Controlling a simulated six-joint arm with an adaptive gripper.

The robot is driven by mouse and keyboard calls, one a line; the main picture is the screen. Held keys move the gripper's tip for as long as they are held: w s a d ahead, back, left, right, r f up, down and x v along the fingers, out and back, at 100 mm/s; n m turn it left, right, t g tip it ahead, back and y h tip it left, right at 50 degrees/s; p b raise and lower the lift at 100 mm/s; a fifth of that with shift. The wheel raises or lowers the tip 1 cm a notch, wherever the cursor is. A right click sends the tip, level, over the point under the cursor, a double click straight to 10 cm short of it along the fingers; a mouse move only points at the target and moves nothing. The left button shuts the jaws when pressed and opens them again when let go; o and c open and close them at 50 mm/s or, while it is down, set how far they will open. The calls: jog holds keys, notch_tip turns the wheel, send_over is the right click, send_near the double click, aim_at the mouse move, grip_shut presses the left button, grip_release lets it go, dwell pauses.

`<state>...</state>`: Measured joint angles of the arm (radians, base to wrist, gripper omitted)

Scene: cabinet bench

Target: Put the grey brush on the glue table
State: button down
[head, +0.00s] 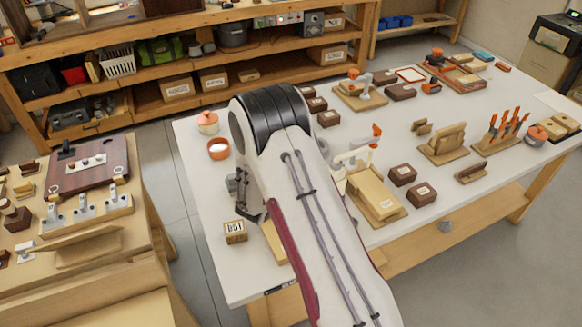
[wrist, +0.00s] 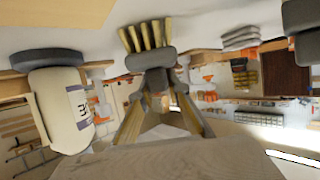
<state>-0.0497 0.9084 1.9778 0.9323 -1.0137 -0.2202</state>
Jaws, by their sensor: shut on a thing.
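The grey brush (wrist: 152,58) shows in the wrist view, with its grey body and pale yellow bristles pointing to the top of the picture. My gripper (wrist: 153,78) is shut on its grey body. In the head view my gripper (head: 246,192) is over the left part of a white-topped table (head: 208,218), partly hidden behind my arm. The brush cannot be made out there. I cannot read the table's edge label, so I cannot confirm that it is the glue table.
An orange-lidded pot (head: 207,122), an orange cup (head: 218,149) and a small labelled block (head: 235,232) stand near my gripper. Brown boxes (head: 403,175) and a rack of orange-handled tools (head: 497,138) are farther right. A wooden bench (head: 70,245) stands left across a gap.

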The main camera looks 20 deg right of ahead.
jog(key=shift+f, duration=0.1)
jog(key=c, duration=1.9)
grip_release()
jog(key=shift+s+a+r, duration=0.1)
jog(key=shift+a+r, duration=0.05)
jog(key=shift+r, duration=0.1)
jog(key=v, duration=1.1)
jog(key=shift+s+a, duration=0.2)
jog(key=shift+s, duration=0.1)
